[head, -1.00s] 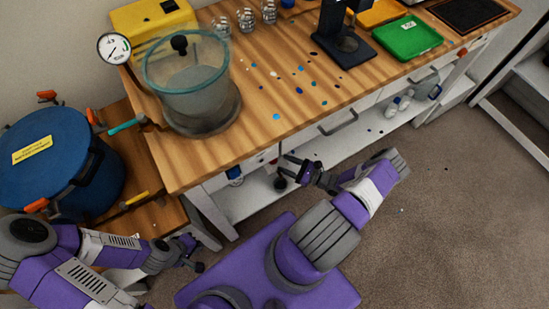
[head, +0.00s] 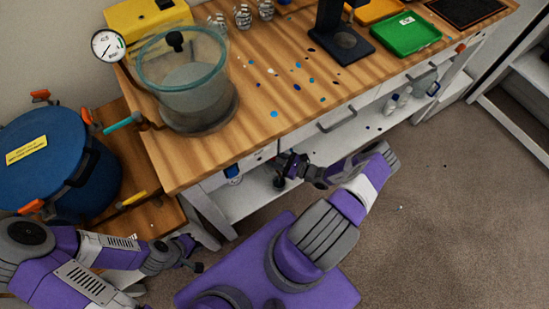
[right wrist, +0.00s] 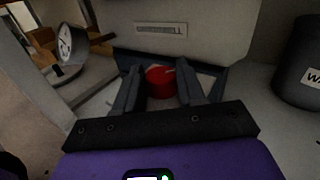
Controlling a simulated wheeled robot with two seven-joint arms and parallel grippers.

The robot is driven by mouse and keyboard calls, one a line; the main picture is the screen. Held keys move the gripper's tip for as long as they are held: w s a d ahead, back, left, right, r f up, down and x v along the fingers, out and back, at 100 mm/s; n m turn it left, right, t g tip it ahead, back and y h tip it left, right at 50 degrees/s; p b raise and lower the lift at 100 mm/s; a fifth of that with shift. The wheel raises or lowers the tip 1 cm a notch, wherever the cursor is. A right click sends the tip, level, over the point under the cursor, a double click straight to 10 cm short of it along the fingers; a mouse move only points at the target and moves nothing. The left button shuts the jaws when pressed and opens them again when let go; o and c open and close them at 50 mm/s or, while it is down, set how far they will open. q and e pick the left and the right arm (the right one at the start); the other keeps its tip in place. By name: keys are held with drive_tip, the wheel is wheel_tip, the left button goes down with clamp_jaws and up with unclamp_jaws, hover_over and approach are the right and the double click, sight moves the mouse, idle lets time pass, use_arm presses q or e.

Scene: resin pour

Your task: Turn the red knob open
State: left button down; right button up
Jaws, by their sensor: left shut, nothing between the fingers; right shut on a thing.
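The red knob (right wrist: 160,84) shows in the right wrist view, below a pale panel with a small label. My right gripper (right wrist: 160,90) has one finger on each side of the knob and is shut on it. In the head view my right gripper (head: 284,167) is under the workbench's front edge, and the knob is hidden there. My left gripper (head: 196,257) is shut and empty at the lower left, apart from the bench and the blue pot.
The wooden workbench (head: 210,165) carries a glass vessel (head: 190,85) and a green tray (head: 407,36). A blue pot (head: 50,160) stands at the left. In the right wrist view a dark labelled container (right wrist: 300,85) stands right of the gripper, and a dial gauge (right wrist: 70,42) is left.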

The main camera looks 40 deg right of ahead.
drive_tip(key=shift+s+a+r+m+t+h+p, duration=0.15)
drive_tip(key=shift+m+t+h+p, duration=0.35)
drive_tip(key=shift+h+p, duration=0.4)
drive_tip(key=m+h+p, duration=0.2)
drive_tip(key=h, duration=0.1)
drive_tip(key=m+t+h+p, duration=0.1)
drive_tip(key=m+h+p, duration=0.1)
drive_tip(key=p, duration=0.1)
drive_tip(key=shift+a+h, duration=0.2)
drive_tip(key=shift+h, duration=0.2)
drive_tip(key=m+h+p, duration=0.1)
drive_tip(key=m+h, duration=0.1)
drive_tip(key=h, duration=0.1)
drive_tip(key=shift+a+p, duration=0.15)
drive_tip(key=shift+p, duration=0.25)
drive_tip(key=shift+m+g+h+p, duration=0.35)
drive_tip(key=shift+m+h, duration=0.55)
drive_tip(key=shift+h, duration=0.5)
drive_tip(key=shift+f+h, duration=0.2)
drive_tip(key=shift+h, duration=0.1)
drive_tip(key=o, duration=0.8)
drive_tip(key=shift+c, duration=0.2)
